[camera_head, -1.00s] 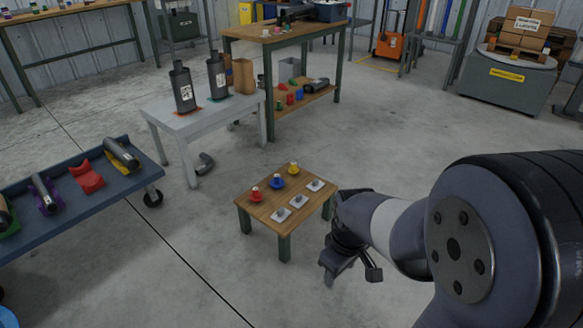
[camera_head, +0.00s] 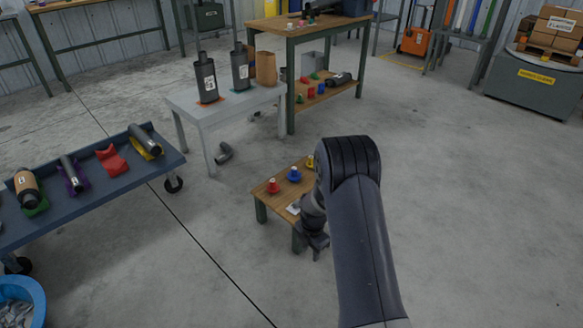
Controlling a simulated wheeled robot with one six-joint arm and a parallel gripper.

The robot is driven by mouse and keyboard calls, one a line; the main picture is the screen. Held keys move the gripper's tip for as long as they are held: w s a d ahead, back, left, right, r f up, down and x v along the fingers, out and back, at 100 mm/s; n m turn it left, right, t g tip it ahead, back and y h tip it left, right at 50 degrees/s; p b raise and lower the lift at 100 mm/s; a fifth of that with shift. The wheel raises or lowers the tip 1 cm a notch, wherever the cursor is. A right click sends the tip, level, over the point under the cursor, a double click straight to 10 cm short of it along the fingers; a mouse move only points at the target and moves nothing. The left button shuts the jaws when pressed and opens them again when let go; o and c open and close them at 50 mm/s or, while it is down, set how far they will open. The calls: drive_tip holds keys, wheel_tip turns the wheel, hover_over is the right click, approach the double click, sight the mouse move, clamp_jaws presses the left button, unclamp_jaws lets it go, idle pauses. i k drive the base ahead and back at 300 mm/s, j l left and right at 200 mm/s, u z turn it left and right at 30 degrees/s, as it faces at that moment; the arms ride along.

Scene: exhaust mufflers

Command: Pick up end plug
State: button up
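A small wooden table (camera_head: 263,194) with green legs stands in the middle of the floor. On its far side sit small end plugs in a row: a red one (camera_head: 273,185), a blue one (camera_head: 294,174) and a yellow one (camera_head: 310,162), partly hidden by my arm. A pale square plate (camera_head: 293,208) shows at the near side; my arm hides the rest of that side. My gripper (camera_head: 316,249) hangs at the table's near right edge, pointing down. It is small and dark, and I cannot see its finger gap or anything held.
A white table (camera_head: 190,106) with two dark mufflers stands behind. A blue-grey cart (camera_head: 104,190) with pipes and coloured cradles is at left, above a blue bin (camera_head: 28,290). A bent pipe (camera_head: 224,152) lies on the floor. The floor at right is clear.

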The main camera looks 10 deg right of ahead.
sight(310, 163)
drive_tip(key=i+l+u, duration=0.45)
drive_tip(key=l+u, duration=0.2)
drive_tip(key=i+l+u, duration=0.2)
drive_tip(key=l+u, duration=0.15)
drive_tip(key=i+l, duration=0.15)
drive_tip(key=l, duration=0.3)
drive_tip(key=i+l, duration=0.15)
drive_tip(key=l, duration=0.25)
drive_tip(key=i+l+u, duration=0.1)
drive_tip(key=l, duration=0.35)
drive_tip(key=i+l, duration=0.15)
drive_tip(key=l, duration=0.25)
drive_tip(key=i+l+u, duration=0.1)
drive_tip(key=l, duration=0.35)
drive_tip(key=i+l, duration=0.15)
drive_tip(key=l, duration=0.3)
